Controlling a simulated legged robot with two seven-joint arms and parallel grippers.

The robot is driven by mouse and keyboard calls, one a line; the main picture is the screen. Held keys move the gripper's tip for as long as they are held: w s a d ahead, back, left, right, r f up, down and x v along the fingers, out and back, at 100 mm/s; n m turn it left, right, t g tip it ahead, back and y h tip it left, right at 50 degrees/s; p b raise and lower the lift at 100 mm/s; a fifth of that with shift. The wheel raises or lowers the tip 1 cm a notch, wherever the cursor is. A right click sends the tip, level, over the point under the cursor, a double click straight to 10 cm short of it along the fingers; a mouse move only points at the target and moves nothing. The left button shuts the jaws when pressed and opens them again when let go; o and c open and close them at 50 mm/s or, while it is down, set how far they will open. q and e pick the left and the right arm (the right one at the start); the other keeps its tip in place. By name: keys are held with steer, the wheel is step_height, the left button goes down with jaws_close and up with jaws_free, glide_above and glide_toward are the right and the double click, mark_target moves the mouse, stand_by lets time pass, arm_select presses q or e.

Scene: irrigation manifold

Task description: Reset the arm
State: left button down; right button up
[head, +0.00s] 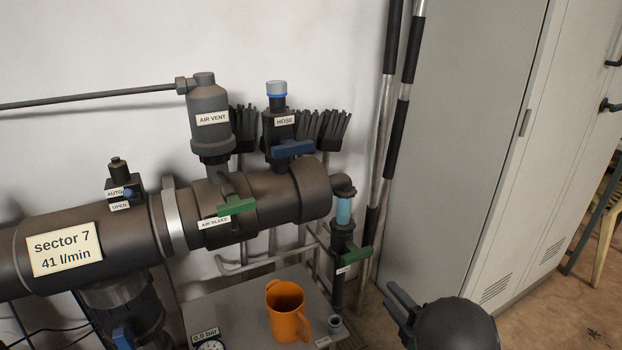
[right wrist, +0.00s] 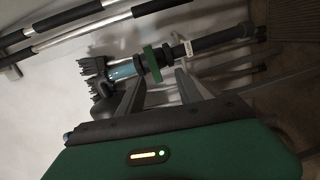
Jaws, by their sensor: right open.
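My right gripper (head: 397,300) is at the lower right of the head view, to the right of the pipe stand and in front of the grey cabinet. Its fingers are apart with nothing between them; the fingers also show in the right wrist view (right wrist: 158,88). Past them in that view, a drain pipe with a green valve handle (right wrist: 152,63) and a clear blue section (right wrist: 122,71) runs across. The same green handle (head: 356,256) shows in the head view, left of my gripper and apart from it. My left gripper is not in view.
The dark manifold pipe (head: 85,225) carries an air vent (head: 209,105), a blue hose valve handle (head: 293,149) and a green air bleed handle (head: 228,207). An orange jug (head: 285,312) stands on a grey shelf (head: 232,290). A tall grey cabinet (head: 455,130) stands at right; poles lean beside it.

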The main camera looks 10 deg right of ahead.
steer(key=s+a+f+m+g+h, duration=0.1)
steer(key=s+a+f+m+g, duration=0.2)
steer(key=s+m, duration=0.45)
steer(key=s+a+m+g+h, duration=0.2)
steer(key=s+m+g, duration=0.4)
steer(key=s, duration=0.2)
steer(key=s+a+f+m+g+h, duration=0.1)
steer(key=s+a+f+m+g, duration=0.2)
steer(key=s+m, duration=0.4)
step_height(320, 180, up, 39)
steer(key=s+g+p, duration=0.2)
steer(key=p, duration=3.7)
steer(key=shift+s+n, duration=0.25)
steer(key=shift+n, duration=0.1)
steer(key=shift+d, duration=0.1)
